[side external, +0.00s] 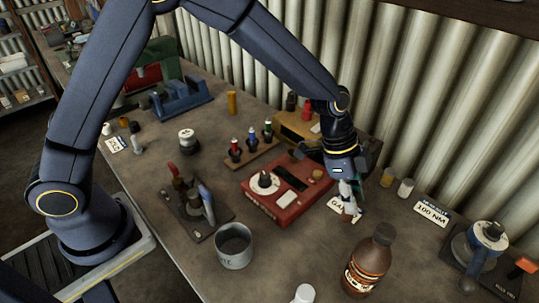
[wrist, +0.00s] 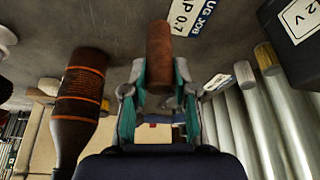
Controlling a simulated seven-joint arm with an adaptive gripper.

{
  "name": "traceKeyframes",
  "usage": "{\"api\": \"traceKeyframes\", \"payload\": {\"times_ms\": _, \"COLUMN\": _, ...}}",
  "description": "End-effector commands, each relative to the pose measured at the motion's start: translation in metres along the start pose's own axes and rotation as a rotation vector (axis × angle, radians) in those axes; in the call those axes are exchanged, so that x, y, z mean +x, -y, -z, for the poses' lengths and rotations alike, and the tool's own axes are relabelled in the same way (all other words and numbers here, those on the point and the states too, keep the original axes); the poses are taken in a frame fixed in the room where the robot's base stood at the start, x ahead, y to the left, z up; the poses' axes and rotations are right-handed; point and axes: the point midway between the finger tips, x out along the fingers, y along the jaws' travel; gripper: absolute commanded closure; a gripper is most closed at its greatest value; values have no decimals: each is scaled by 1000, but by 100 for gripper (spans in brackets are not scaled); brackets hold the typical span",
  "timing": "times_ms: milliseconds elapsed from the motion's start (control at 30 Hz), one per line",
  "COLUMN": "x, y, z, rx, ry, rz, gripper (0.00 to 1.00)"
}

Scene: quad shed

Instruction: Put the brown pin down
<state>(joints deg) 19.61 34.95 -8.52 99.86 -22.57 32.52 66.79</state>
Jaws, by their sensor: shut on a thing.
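A brown pin (wrist: 160,50) stands out between the fingertips of my gripper (wrist: 159,84) in the wrist view, a plain rounded cylinder. The teal-sided fingers are shut on its near end. In the side view my gripper (side external: 349,203) points down beside the red box, over a white card (side external: 336,206). The pin shows there only as a small brown bit at the fingertips. I cannot tell whether its lower end touches the bench.
A brown bottle (side external: 368,262) stands in front of my gripper. The red box (side external: 288,203) is to its left. Two short cylinders (side external: 388,177) (side external: 405,188) stand behind right, near the corrugated wall. A metal cup (side external: 234,246) stands front left.

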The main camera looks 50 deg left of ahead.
Motion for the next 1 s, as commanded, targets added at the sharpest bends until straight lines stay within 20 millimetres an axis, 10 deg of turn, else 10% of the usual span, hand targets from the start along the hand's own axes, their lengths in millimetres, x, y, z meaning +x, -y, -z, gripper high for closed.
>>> {"api": "traceKeyframes", "payload": {"times_ms": 633, "x": 14, "y": 1, "z": -6, "rx": -1, "ry": -2, "rz": 3, "gripper": 100}}
{"api": "traceKeyframes", "payload": {"times_ms": 667, "x": 15, "y": 0, "z": -6, "rx": -1, "ry": -1, "rz": 1, "gripper": 71}}
{"api": "traceKeyframes", "payload": {"times_ms": 1000, "x": 15, "y": 0, "z": -6, "rx": -1, "ry": -1, "rz": 2, "gripper": 47}}
